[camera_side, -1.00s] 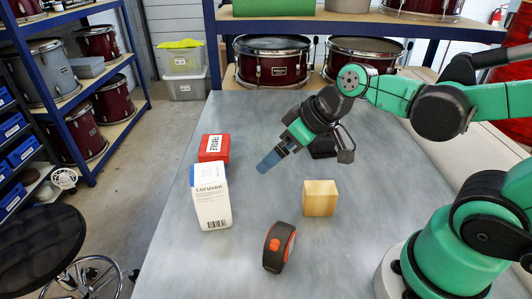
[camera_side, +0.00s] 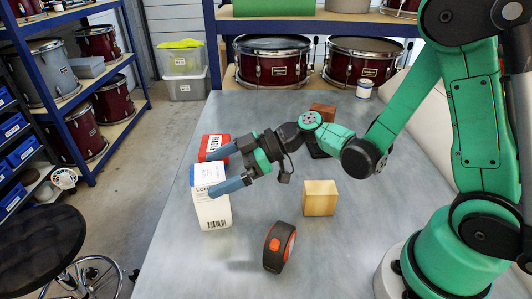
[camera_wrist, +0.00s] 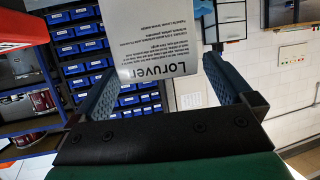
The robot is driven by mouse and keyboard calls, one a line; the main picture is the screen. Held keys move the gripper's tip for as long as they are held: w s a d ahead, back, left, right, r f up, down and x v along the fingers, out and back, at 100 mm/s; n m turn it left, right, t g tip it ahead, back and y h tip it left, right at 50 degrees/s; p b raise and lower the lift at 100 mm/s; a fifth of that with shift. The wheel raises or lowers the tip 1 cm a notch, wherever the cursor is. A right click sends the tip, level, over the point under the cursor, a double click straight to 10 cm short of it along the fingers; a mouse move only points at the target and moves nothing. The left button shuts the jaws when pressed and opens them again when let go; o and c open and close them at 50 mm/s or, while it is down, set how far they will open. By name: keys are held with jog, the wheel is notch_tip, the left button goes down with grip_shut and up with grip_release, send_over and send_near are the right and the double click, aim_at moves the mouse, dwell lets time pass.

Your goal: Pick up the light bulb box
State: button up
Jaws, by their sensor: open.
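A white box (camera_side: 212,211) printed "Loruven", with a blue-edged top and a barcode, stands upright on the grey bench; it is the likely light bulb box, though I see no bulb picture on it. My gripper (camera_side: 209,175) is open at its upper part, with one blue finger in front of it and the other behind. In the wrist view the white box (camera_wrist: 157,40) shows upside down between the two open fingers (camera_wrist: 160,85). Gaps show on both sides of it there. In the side view the near finger hides part of its upper face.
A red box (camera_side: 213,140) labelled "FRAGILE" stands close behind the white box. A wooden block (camera_side: 320,198) and a black-and-orange round device (camera_side: 278,247) stand to the right. A brown block (camera_side: 323,111) and a small tin (camera_side: 365,89) are at the back. The front left bench is clear.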

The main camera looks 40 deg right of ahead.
jog(key=shift+x, duration=1.2)
jog(key=c, duration=1.5)
jog(key=shift+r, duration=0.15)
